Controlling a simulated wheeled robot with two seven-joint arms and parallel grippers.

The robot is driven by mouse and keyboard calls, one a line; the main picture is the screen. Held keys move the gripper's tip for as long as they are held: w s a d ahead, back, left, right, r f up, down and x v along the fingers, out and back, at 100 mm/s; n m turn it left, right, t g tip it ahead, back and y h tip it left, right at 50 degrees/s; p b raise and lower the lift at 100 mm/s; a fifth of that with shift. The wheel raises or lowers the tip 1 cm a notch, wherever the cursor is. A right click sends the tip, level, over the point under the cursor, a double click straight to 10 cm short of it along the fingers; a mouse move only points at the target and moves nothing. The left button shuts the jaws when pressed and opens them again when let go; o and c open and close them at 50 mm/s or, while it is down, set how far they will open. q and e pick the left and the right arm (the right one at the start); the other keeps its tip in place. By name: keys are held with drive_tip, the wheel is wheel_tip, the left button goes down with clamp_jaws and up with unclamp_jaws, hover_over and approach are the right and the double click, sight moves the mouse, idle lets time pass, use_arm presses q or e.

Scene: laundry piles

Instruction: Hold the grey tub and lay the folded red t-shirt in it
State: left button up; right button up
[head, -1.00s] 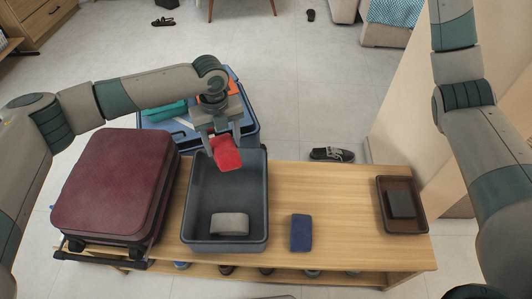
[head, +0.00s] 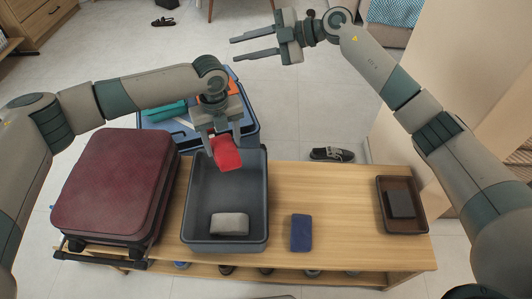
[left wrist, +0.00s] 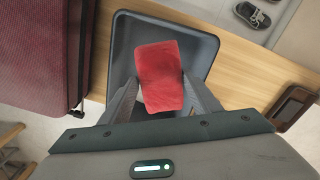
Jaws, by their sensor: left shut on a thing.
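The grey tub (head: 257,200) stands on the wooden bench, with a folded grey cloth (head: 229,224) lying at its near end. My left gripper (head: 222,143) is shut on the folded red t-shirt (head: 227,154) and holds it over the far part of the tub. In the left wrist view the red t-shirt (left wrist: 160,75) sits between the fingers, with the tub (left wrist: 205,45) behind it. My right gripper (head: 235,48) is open and empty, above the floor beyond the bench, apart from the tub.
A dark red suitcase (head: 115,185) lies left of the tub. A folded blue cloth (head: 301,232) lies right of it on the bench (head: 340,200). A brown tray (head: 421,215) holding a dark item is at the right end. An open blue suitcase (head: 250,130) is behind the tub.

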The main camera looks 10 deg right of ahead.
drive_tip(key=s+a+f+n+g+h, duration=0.1)
drive_tip(key=s+f+n+h, duration=0.15)
drive_tip(key=f, duration=0.75)
drive_tip(key=s+f+n+g+h, duration=0.1)
drive_tip(key=s+f+g+h, duration=0.2)
drive_tip(key=f, duration=0.7)
drive_tip(key=s+d+f+n+h, duration=0.1)
drive_tip(key=s+f+n+h, duration=0.1)
drive_tip(key=f, duration=0.1)
drive_tip(key=s+d+f+n+h, duration=0.1)
drive_tip(key=s+d+f+h, duration=0.1)
drive_tip(key=f+h, duration=0.1)
drive_tip(key=s+d+f+n+h, duration=0.2)
drive_tip(key=s+f+h, duration=0.1)
drive_tip(key=shift+d+n+t, duration=0.25)
drive_tip(key=shift+n+t, duration=0.1)
drive_tip(key=shift+t, duration=0.05)
drive_tip(key=shift+f, duration=0.15)
drive_tip(key=shift+a+f, duration=0.15)
drive_tip(key=shift+f, duration=2.8)
drive_tip(key=shift+a+f, duration=0.1)
drive_tip(key=shift+f, duration=2.85)
drive_tip(key=shift+c, duration=0.3)
clamp_jaws()
